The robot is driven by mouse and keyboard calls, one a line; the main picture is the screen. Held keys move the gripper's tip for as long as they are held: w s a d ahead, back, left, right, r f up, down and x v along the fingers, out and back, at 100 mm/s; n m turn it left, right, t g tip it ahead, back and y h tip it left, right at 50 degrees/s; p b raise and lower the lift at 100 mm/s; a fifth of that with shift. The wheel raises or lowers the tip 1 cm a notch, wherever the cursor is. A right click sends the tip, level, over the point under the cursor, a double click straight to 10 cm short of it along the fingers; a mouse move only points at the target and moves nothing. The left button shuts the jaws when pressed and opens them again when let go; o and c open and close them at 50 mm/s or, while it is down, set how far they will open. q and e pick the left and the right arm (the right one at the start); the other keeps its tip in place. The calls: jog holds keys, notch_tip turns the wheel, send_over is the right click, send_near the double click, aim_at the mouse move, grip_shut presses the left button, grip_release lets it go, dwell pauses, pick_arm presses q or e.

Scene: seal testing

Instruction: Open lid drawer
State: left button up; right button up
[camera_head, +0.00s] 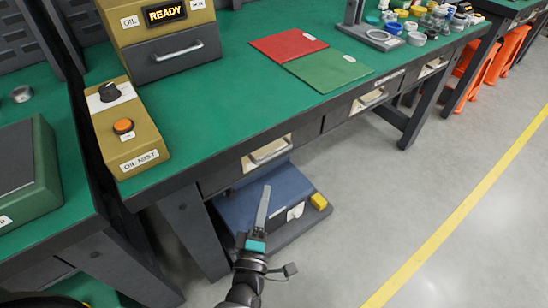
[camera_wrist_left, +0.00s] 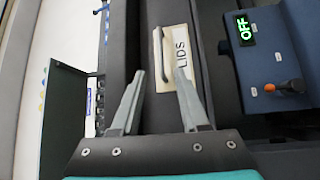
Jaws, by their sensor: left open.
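The lid drawer, labelled LIDS in the left wrist view (camera_wrist_left: 181,62), sits under the green-topped table and looks shut. Its bar handle (camera_wrist_left: 157,47) lies just beyond my fingertips. In the head view, the left drawer handle (camera_head: 270,151) above the blue machine appears to be the same one. My left gripper (camera_wrist_left: 160,74) is open and empty, its two grey fingers apart and pointing at the drawer front. It does not appear to touch the handle. In the head view my left gripper (camera_head: 264,205) is below and in front of the drawer. My right gripper is not in view.
A blue machine (camera_head: 270,199) with an OFF display (camera_wrist_left: 245,27) stands below the drawer. Two more drawer handles (camera_head: 370,101) (camera_head: 433,68) lie to the right. An oil mist box (camera_head: 127,125) and red (camera_head: 288,45) and green (camera_head: 328,70) sheets are on top. The floor in front is clear.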

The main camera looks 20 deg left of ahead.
aim_at(274, 155)
pick_arm(q)
jog(key=shift+w+a+r+b, duration=0.25)
jog(key=shift+w+b, duration=0.25)
jog(key=shift+w, duration=1.65)
jog(key=shift+w+a+r+b, duration=0.25)
jog(key=shift+w+b, duration=0.25)
jog(key=shift+w, duration=1.7)
jog(key=shift+w+a+r+b, duration=0.25)
jog(key=shift+w+b, duration=0.25)
jog(key=shift+w, duration=1.65)
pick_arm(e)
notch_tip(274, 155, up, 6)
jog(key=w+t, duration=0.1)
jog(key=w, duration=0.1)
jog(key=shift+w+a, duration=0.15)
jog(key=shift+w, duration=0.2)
pick_arm(q)
grip_shut()
